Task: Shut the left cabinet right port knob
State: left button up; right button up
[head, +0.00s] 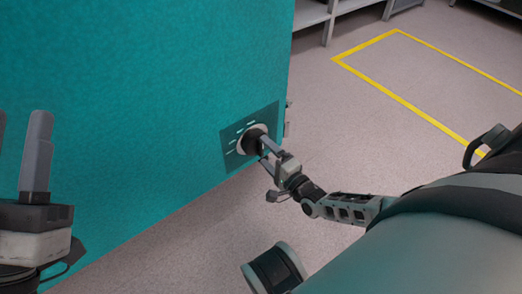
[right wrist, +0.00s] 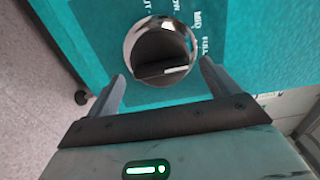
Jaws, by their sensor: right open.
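The port knob (head: 253,143) is a dark round knob in a pale ring on a darker teal plate (head: 232,153), low on the teal cabinet (head: 150,85) near its right edge. In the right wrist view the knob (right wrist: 160,48) has a raised grip bar with a white line along it; the line's right end lies near the "FULL" label. My right gripper (head: 264,150) is open, its fingertips (right wrist: 163,72) on either side of the knob's lower part, close to it; contact cannot be told. My left gripper (head: 19,150) is open and empty at the left edge, away from the knob.
The floor (head: 340,130) right of the cabinet is free, with a yellow marked outline (head: 395,90) on it. Shelving (head: 330,15) stands at the back.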

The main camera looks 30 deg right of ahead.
aim_at(263, 150)
pick_arm(q)
jog(key=shift+s+d+r+m+g+h+b, duration=0.1)
jog(key=shift+s+r+m+h+b, duration=0.15)
jog(key=shift+m+h, duration=0.25)
jog(key=shift+s+r+m+g+h, duration=0.15)
jog(key=shift+r+m+h, duration=0.25)
jog(key=shift+m, duration=0.25)
jog(key=shift+s+d+r+m+g+h+b, duration=0.15)
jog(key=shift+s+r+m+h, duration=0.1)
jog(key=shift+m+h, duration=0.3)
pick_arm(e)
jog(key=shift+w+a, duration=0.15)
jog(key=shift+w, duration=1.6)
pick_arm(q)
jog(key=shift+a, duration=0.1)
pick_arm(e)
jog(key=c, duration=0.7)
jog(key=shift+c, duration=0.2)
